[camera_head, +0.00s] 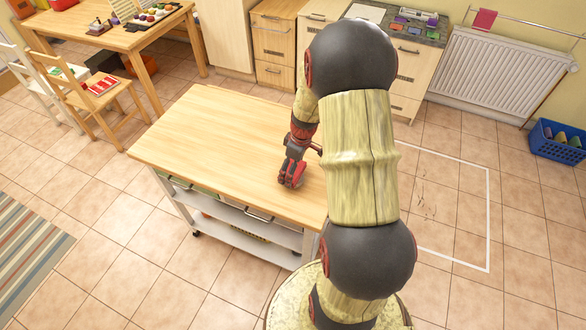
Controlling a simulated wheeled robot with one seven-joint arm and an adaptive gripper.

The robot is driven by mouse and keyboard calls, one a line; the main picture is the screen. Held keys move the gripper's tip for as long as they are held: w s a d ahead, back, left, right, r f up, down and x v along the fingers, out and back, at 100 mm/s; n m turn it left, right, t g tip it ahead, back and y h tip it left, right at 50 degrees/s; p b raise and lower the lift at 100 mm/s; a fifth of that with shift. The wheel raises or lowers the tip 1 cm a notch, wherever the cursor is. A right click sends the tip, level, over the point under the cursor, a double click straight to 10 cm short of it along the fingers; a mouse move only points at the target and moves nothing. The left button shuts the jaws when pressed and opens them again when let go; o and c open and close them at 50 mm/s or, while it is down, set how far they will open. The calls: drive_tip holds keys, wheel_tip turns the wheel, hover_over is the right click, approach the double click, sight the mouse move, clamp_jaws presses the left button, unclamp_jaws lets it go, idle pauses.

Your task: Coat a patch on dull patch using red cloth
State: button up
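My gripper (291,178), dark with red parts, points down at the right part of a wooden-topped trolley (215,135). Its fingertips are low over the top or touching it; I cannot tell which. I cannot make out whether it is open, or whether a cloth is between the fingers. A red cloth (484,19) hangs on the rail above the radiator at the upper right, far from my gripper. I cannot make out a dull patch on the trolley top; my arm hides its right side.
A white outline on the floor (488,215) right of my arm surrounds tiles with dark marks. A blue crate (556,141) stands at the right wall. A chair (95,90) and a table (125,36) stand at the upper left. The trolley top left of my gripper is clear.

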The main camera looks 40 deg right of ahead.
drive_tip(key=shift+s+f+b, duration=0.1)
drive_tip(key=shift+f+b, duration=0.5)
idle(2.0)
drive_tip(key=shift+r, duration=0.1)
drive_tip(key=shift+r+p, duration=2)
drive_tip(key=shift+r, duration=1.5)
